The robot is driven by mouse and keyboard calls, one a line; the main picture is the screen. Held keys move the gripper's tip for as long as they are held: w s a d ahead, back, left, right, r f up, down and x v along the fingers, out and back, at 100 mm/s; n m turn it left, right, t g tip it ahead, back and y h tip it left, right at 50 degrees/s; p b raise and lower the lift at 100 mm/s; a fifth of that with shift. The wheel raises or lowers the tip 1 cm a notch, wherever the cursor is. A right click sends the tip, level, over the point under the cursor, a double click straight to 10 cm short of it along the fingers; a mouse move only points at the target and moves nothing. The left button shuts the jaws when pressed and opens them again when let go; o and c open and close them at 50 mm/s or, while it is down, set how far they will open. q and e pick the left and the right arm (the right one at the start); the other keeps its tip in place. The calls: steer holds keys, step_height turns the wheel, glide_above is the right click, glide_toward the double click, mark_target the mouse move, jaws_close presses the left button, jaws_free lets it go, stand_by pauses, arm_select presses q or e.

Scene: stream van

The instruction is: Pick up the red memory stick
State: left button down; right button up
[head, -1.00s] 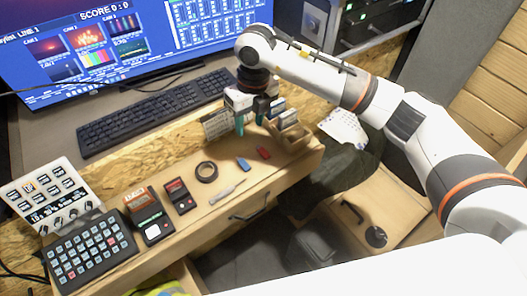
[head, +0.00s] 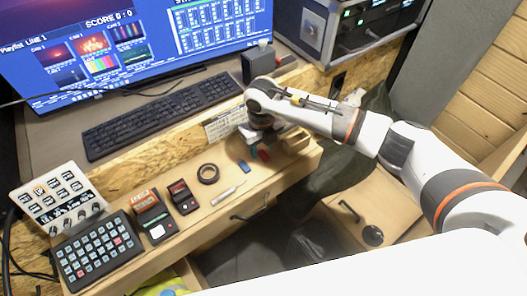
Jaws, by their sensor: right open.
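The red memory stick (head: 264,156) lies on the wooden desk ledge, just right of the blue memory stick (head: 243,166). My right gripper (head: 258,152) points down right over the two sticks, its teal fingertips low and close to the red one. The gripper is open. Whether the fingers straddle the red stick or touch the ledge is hard to tell, because the wrist hides part of them. My left gripper is out of view.
A small wooden box (head: 297,143) stands right of the gripper. Left along the ledge are a tape roll (head: 208,173), a white pen-like tool (head: 224,196), two card readers (head: 182,197) and a button panel (head: 98,250). The keyboard (head: 160,115) lies behind.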

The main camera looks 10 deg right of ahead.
steer(key=shift+f, duration=0.35)
steer(key=shift+c, duration=0.5)
jaws_close()
